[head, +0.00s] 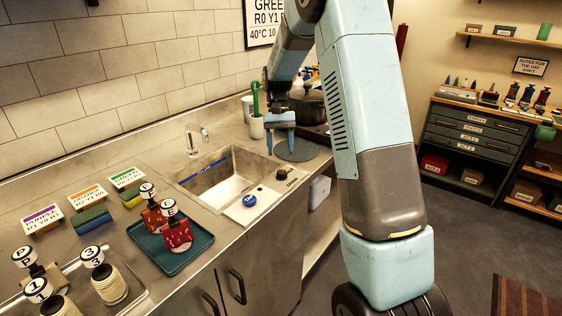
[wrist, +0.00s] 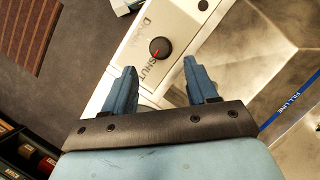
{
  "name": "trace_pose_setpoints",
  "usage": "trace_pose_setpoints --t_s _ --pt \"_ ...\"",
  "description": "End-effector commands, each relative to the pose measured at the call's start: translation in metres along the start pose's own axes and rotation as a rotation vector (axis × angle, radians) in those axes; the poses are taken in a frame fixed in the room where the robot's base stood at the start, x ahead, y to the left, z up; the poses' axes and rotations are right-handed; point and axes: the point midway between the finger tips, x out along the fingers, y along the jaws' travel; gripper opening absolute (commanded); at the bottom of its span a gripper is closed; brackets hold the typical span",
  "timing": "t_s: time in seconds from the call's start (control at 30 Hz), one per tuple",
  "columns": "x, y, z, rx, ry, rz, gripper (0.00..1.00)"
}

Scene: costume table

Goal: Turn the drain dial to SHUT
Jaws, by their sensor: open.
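The drain dial (wrist: 160,48) is a small round black knob with a short red mark. It sits on a pale strip beside the sink, with "SHUT" printed close by; other lettering is partly cut off. The red mark points to the lower left in the wrist view, toward the "SHUT" lettering. In the head view the dial (head: 282,169) is a dark knob at the sink's near right corner. My gripper (head: 280,152) is open and empty, pointing down above and behind the dial. In the wrist view its fingertips (wrist: 160,68) are apart, with the dial beyond them.
A white cup (head: 257,127) and dark pot (head: 308,108) stand near my gripper.

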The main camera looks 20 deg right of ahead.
Motion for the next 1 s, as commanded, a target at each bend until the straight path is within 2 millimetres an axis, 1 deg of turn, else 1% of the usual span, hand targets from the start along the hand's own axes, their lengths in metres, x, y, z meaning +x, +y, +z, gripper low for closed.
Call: trace_pose_setpoints --t_s 0.03,0.2,0.3,0.4,0.57,0.87,0.93,1.0 --pt "-0.011 0.000 -0.001 0.000 0.004 0.000 0.58" --pt "-0.041 0.000 -0.001 0.000 0.003 0.000 0.58" --pt "-0.055 0.000 -0.001 -0.001 0.002 0.000 0.58" --pt "-0.064 0.000 -0.001 -0.001 0.002 0.000 0.58" --pt "-0.070 0.000 -0.001 -0.001 0.001 0.000 0.58" --pt "-0.071 0.000 0.000 -0.001 0.001 0.000 0.58" --pt "-0.073 0.000 0.002 -0.002 0.006 0.000 0.58" --pt "-0.076 0.001 0.009 -0.004 0.020 -0.002 0.58"
